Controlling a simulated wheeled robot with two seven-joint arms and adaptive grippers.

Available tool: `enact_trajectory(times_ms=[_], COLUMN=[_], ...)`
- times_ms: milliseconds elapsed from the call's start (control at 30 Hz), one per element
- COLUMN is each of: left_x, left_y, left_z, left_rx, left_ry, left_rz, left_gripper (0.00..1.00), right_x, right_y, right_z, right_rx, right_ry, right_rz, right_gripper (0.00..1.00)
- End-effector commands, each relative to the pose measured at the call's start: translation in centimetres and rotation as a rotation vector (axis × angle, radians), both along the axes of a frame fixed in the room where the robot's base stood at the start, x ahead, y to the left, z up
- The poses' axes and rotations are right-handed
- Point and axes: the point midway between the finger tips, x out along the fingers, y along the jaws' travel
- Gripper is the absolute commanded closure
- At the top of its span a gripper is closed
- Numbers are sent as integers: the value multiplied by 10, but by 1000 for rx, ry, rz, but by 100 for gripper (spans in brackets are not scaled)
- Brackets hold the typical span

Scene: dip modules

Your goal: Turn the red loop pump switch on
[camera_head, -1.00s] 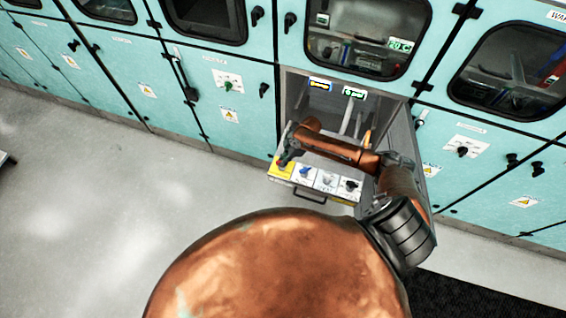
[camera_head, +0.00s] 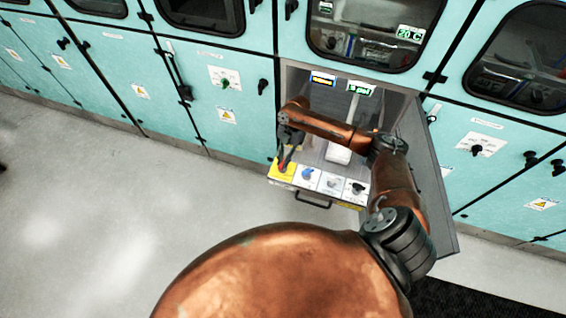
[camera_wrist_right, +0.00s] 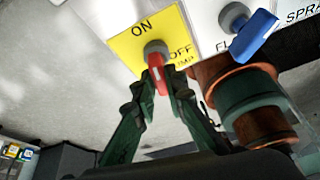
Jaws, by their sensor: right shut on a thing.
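The red loop pump switch (camera_wrist_right: 155,68) sits on a yellow plate (camera_wrist_right: 125,50) marked ON and OFF in the right wrist view. Its red handle runs down the picture from a grey hub. My right gripper (camera_wrist_right: 160,88) has one finger on each side of the handle and is shut on it. In the head view the right gripper (camera_head: 285,158) is over the yellow plate (camera_head: 277,172) at the left end of the panel and mostly hides the switch. Whether the switch reads ON or OFF I cannot tell. My left gripper is not in view.
A blue switch (camera_wrist_right: 255,35) stands close on the right of the red one. More switches, including a black one (camera_head: 358,188), continue along the panel. A drawer handle (camera_head: 312,200) is below. An open grey door (camera_head: 433,175) stands right of my arm. The floor in front is clear.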

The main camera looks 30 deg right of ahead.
Motion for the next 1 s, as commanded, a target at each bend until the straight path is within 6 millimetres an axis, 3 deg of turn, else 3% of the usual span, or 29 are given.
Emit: enact_trajectory(times_ms=[400, 967, 1000], left_x=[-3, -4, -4], left_y=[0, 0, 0], left_z=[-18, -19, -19], left_rx=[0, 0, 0], left_ry=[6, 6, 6], left_rz=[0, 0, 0], left_gripper=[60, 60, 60], right_x=[1, 1, 1], right_y=[1, 1, 1], right_z=[-2, -1, -1], right_rx=[0, 0, 0], right_ry=[1, 0, 0], right_rz=[202, 233, 233], right_gripper=[100, 100, 88])
